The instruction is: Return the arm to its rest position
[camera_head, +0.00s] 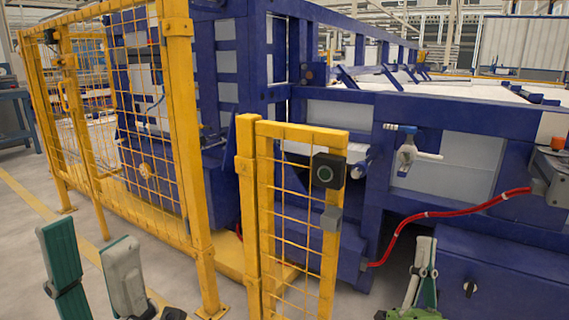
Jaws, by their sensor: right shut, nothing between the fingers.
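My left gripper (88,237) is at the lower left, in front of the floor and the yellow fence. Its two green and grey fingers point up and stand well apart, with nothing between them. My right gripper (425,243) is at the bottom, right of the middle, in front of the blue machine. Its two fingers point up, close together, and hold nothing. Most of both arms is outside the picture.
A yellow mesh fence (187,130) stands on the left. A yellow gate (250,200) with a black button box (328,171) is in the middle. The large blue machine (460,120) fills the right, with a red hose (450,211). Grey floor (35,215) is clear at left.

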